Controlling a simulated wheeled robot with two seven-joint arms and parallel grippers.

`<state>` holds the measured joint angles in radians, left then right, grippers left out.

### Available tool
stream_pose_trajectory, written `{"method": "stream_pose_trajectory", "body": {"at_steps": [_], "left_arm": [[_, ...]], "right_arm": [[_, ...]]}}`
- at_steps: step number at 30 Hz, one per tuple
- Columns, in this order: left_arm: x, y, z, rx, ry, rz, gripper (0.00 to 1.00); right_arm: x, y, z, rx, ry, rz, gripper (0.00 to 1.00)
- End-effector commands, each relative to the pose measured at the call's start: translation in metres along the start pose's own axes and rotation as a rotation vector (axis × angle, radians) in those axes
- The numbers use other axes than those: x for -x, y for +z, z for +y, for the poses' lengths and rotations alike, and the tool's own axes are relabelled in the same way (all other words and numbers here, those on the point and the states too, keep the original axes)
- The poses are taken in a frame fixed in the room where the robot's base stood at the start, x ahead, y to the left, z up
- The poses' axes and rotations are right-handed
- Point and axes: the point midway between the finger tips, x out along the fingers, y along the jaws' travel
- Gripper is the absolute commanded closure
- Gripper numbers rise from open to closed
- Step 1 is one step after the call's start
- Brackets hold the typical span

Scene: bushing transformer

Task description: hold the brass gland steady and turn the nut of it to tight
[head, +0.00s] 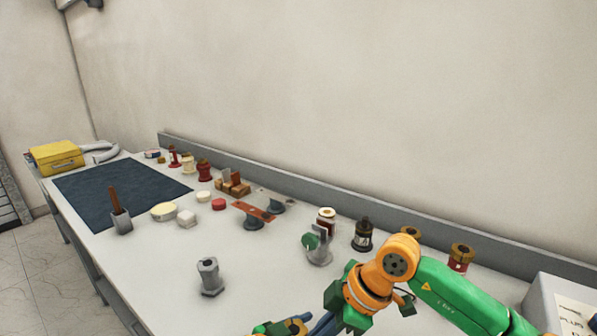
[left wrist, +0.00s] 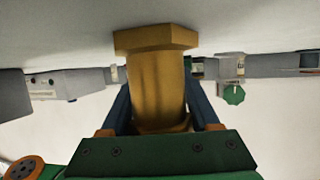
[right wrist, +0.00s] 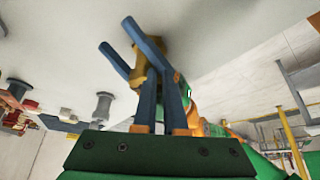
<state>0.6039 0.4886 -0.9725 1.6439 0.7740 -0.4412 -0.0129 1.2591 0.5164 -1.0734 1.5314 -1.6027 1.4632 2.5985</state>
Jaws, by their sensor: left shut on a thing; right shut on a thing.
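The brass gland (left wrist: 157,85) stands in the left wrist view with a wide six-sided end at the top of the picture. My left gripper (left wrist: 158,108) is shut on it, one blue finger along each side. In the right wrist view a small part of the brass gland (right wrist: 138,76) shows between blue fingers. My right gripper (right wrist: 158,85) is shut on its upper part; the nut is mostly hidden by the fingers. In the head view the blue fingers of my right gripper (head: 325,325) reach the bottom edge, and the gland itself cannot be made out.
A grey bolt-shaped post (head: 209,277) stands on the bench left of my grippers. A grey stand with a green disc (head: 310,241) and a dark bushing (head: 363,234) stand behind. A white box (head: 560,305) is at right.

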Motion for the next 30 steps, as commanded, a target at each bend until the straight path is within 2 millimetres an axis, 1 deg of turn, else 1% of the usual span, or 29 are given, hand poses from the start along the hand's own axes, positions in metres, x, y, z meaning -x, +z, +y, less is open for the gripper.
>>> {"method": "stream_pose_trajectory", "body": {"at_steps": [1,6,9,12,20,21,23,24,25,30], "left_arm": [[0.000,0.001,0.001,0.000,0.002,-0.003,1.00],[0.000,0.002,0.000,0.000,-0.001,-0.006,1.00],[0.000,0.002,-0.001,0.000,-0.002,-0.007,1.00],[0.000,0.003,-0.002,0.000,-0.003,-0.007,1.00],[0.001,0.003,-0.002,-0.001,-0.005,-0.009,1.00],[0.001,0.003,-0.002,-0.001,-0.006,-0.009,0.35],[0.001,0.003,-0.003,-0.001,-0.006,-0.009,0.19],[0.001,0.003,-0.003,-0.001,-0.006,-0.008,0.08],[0.001,0.003,-0.003,-0.001,-0.006,-0.008,0.03],[0.001,0.002,-0.003,-0.001,-0.006,-0.007,0.03]], "right_arm": [[0.008,-0.008,0.000,0.008,0.003,0.013,1.00],[0.034,-0.020,0.001,0.003,0.006,0.008,1.00],[0.045,-0.026,0.001,0.002,0.005,0.006,1.00],[0.049,-0.027,0.001,-0.001,0.004,0.003,1.00],[0.050,-0.026,0.001,-0.003,0.004,0.002,1.00],[0.050,-0.026,0.001,-0.003,0.004,0.002,1.00],[0.050,-0.026,0.001,-0.003,0.005,0.002,1.00],[0.050,-0.026,0.001,-0.003,0.005,0.002,1.00],[0.050,-0.026,0.001,-0.003,0.005,0.001,1.00],[0.050,-0.026,0.001,-0.003,0.005,0.001,1.00]]}}
